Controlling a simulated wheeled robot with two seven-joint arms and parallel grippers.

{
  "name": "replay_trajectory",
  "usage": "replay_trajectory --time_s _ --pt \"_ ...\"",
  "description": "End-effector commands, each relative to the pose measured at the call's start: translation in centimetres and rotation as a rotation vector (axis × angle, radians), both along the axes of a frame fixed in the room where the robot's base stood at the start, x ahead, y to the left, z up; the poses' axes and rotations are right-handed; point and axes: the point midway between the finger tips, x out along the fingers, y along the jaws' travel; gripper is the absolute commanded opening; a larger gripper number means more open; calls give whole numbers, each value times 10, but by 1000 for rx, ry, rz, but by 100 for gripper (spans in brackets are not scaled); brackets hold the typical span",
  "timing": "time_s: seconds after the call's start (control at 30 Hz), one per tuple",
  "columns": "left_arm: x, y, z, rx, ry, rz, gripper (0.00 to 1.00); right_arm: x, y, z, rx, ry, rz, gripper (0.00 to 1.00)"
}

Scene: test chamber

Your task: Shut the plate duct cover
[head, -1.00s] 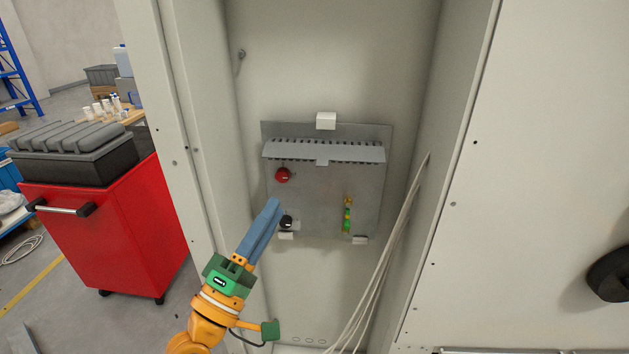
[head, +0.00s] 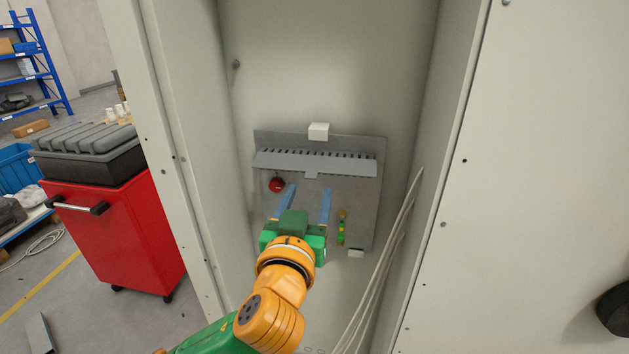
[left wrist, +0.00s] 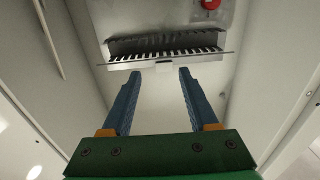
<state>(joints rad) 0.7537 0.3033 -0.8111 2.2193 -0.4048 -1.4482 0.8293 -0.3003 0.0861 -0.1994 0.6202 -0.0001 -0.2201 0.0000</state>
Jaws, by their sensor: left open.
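The plate duct cover (head: 318,165) is a long light-grey strip across the upper part of a grey plate (head: 365,200) in the tall cabinet. It stands out from the plate, and a row of dark slots shows along its upper edge, so it looks open. A small tab (head: 311,175) sits at the middle of its lower edge; the tab also shows in the left wrist view (left wrist: 165,67). My left gripper (head: 308,188) is open and empty, its blue fingers just below the cover. In the left wrist view its fingertips (left wrist: 173,69) are near the tab; contact cannot be told.
A red button (head: 277,184) sits left of my fingers; green-yellow terminals (head: 341,228) sit right. A white block (head: 318,131) is above the duct. Pale cables (head: 385,265) hang at the right. Cabinet side walls bound the space. A red cart (head: 115,230) stands outside, left.

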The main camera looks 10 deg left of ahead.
Motion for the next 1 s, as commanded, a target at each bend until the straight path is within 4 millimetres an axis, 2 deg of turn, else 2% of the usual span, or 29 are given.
replay_trajectory --time_s 0.03,0.2,0.47,0.7,0.87,1.0 --pt "10 2 5 5 2 5 60 0 0 10 0 1 0 69" --pt "32 1 3 2 2 1 60 -1 2 17 4 1 -1 69" --pt "35 1 0 -1 2 -1 60 0 6 15 10 0 -2 69" --pt "36 0 0 -1 2 -1 0 0 6 15 9 0 -2 69" --pt "35 1 -1 -1 1 -1 0 0 5 14 8 0 -1 69" --pt "35 1 -7 -1 -21 -1 0 0 4 1 6 0 -1 69"
